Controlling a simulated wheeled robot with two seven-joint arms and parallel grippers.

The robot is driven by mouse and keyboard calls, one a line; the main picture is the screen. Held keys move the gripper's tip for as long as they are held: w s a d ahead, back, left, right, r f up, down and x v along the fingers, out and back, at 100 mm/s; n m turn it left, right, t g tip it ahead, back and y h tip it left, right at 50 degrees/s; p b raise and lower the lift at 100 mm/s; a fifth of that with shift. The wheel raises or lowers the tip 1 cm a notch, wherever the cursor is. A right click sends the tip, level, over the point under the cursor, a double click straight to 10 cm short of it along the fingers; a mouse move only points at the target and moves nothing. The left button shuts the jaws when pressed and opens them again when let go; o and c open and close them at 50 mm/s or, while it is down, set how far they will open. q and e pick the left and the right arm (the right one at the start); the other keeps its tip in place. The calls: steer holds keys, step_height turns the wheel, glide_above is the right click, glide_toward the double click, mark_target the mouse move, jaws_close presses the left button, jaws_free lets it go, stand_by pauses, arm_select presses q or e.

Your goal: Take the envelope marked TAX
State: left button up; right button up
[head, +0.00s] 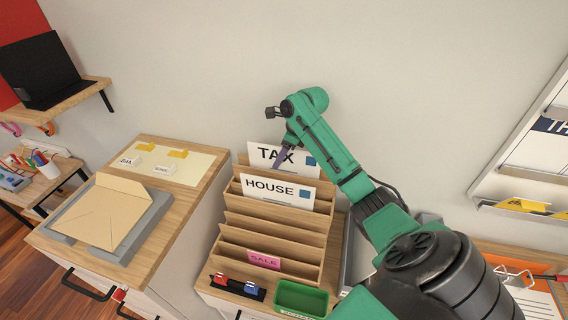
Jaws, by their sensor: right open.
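The white envelope marked TAX (269,153) stands upright in the rear slot of a stepped wooden sorter (272,226), with a blue square at its right. A white envelope marked HOUSE (268,187) stands in the slot in front of it and hides its lower part. My left gripper is not in view.
A pink SALE card (264,260) sits low in the sorter. A green tray (301,298) and a red and blue item stand before it. A tan envelope (104,212) lies on a grey tray on the left cabinet. The wall is close behind the sorter.

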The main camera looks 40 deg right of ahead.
steer(key=shift+a, duration=0.15)
steer(key=shift+s+r, duration=0.1)
steer(key=shift+c, duration=0.9)
jaws_close()
